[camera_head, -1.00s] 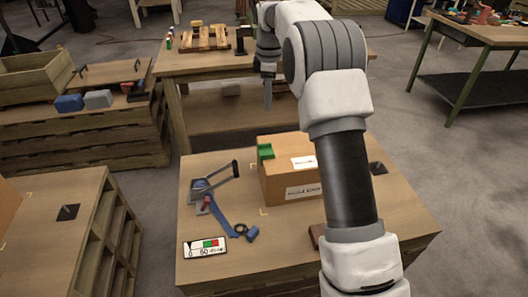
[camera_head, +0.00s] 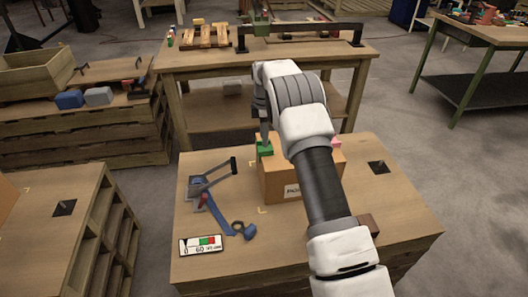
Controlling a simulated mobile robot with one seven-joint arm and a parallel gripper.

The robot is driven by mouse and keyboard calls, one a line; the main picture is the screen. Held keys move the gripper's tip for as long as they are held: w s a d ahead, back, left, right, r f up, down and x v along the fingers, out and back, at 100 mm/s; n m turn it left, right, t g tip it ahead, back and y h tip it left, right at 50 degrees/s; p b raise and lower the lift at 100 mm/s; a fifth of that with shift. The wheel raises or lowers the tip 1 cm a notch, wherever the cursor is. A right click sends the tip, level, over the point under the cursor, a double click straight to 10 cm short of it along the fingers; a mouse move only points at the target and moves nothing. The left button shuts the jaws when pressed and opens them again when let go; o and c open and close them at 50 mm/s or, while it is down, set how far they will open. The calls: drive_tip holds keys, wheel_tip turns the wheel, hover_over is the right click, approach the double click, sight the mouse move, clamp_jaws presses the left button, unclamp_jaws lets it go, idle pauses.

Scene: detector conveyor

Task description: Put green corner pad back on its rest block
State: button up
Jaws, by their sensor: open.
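The green corner pad (camera_head: 266,151) sits on the near-left top corner of the cardboard box (camera_head: 275,182) on the front table. My gripper (camera_head: 264,141) points down right at the pad, its fingertips at or just above it. It is open; whether the fingers touch the pad I cannot tell. A small brown block (camera_head: 368,223) lies on the table right of the box, partly hidden by my arm; I cannot tell whether it is the rest block. My arm also covers much of the box.
A tool with a black handle and blue strap (camera_head: 213,207) lies left of the box, with a label card (camera_head: 201,245) in front. A pink piece (camera_head: 336,142) shows at the box's right corner. The table's right side (camera_head: 405,205) is mostly clear. A longer table (camera_head: 300,62) stands behind.

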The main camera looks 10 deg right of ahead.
sight(266, 151)
drive_tip(key=f, duration=0.4)
drive_tip(key=f+b, duration=0.1)
drive_tip(key=f, duration=0.1)
drive_tip(key=shift+w+d+f, duration=0.2)
drive_tip(key=shift+d, duration=0.1)
clamp_jaws()
